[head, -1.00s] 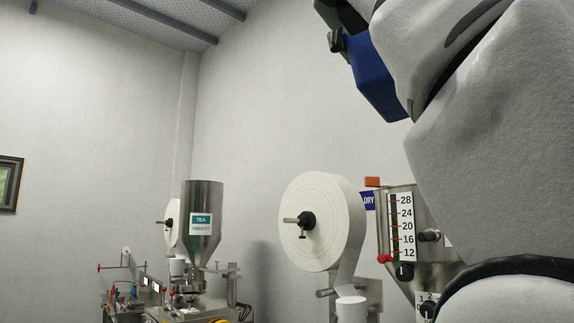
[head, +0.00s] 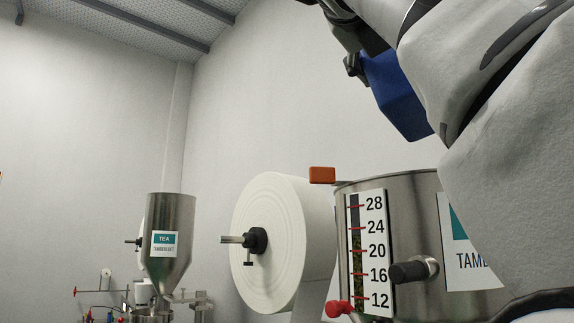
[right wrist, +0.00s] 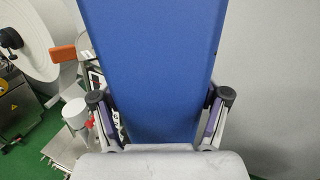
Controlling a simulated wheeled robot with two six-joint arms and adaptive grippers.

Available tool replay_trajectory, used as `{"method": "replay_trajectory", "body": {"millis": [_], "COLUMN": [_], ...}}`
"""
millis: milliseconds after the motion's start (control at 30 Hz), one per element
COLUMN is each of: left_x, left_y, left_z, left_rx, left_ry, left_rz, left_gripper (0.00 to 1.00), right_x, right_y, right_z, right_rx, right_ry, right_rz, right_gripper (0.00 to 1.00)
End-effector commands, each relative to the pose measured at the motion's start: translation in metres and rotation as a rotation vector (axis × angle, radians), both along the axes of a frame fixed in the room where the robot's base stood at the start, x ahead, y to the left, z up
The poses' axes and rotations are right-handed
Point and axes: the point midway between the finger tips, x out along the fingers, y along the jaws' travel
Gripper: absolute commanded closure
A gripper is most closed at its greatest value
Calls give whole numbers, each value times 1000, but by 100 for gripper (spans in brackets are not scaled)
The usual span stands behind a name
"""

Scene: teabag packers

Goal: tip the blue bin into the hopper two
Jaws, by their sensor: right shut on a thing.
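The blue bin (head: 397,95) hangs high at the upper right of the head view, tilted and partly hidden by my right arm. It fills the middle of the right wrist view (right wrist: 155,65). My right gripper (head: 355,62) is shut on it, with a finger at each side in the right wrist view (right wrist: 159,108). A near steel hopper (head: 415,205) stands below the bin in the picture, with a level scale and a teal label. A farther steel hopper (head: 170,215) reads TEA. No number shows which is hopper two. The bin's contents are hidden. My left gripper is out of view.
A large white paper roll (head: 282,240) stands left of the near hopper. An orange block (head: 322,175) sits by that hopper's rim, and a black knob (head: 408,272) sticks out of its front.

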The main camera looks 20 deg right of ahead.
Motion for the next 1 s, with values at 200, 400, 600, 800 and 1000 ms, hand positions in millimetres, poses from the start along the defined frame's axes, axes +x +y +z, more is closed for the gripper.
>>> {"method": "replay_trajectory", "body": {"millis": [200,400,600,800,1000], "left_x": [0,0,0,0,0], "left_y": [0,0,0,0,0], "left_z": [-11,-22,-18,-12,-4], "left_rx": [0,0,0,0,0], "left_ry": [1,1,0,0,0], "left_rz": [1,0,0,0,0], "left_gripper": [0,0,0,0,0], "right_x": [-2,-3,9,29,48], "right_y": [-20,-46,-67,-85,-104], "right_z": [-6,-12,-9,-8,-8], "right_rx": [-108,-266,-323,-322,-323], "right_ry": [129,320,392,390,390], "right_rz": [0,0,0,1,0], "right_gripper": [90,90,90,90,90]}}
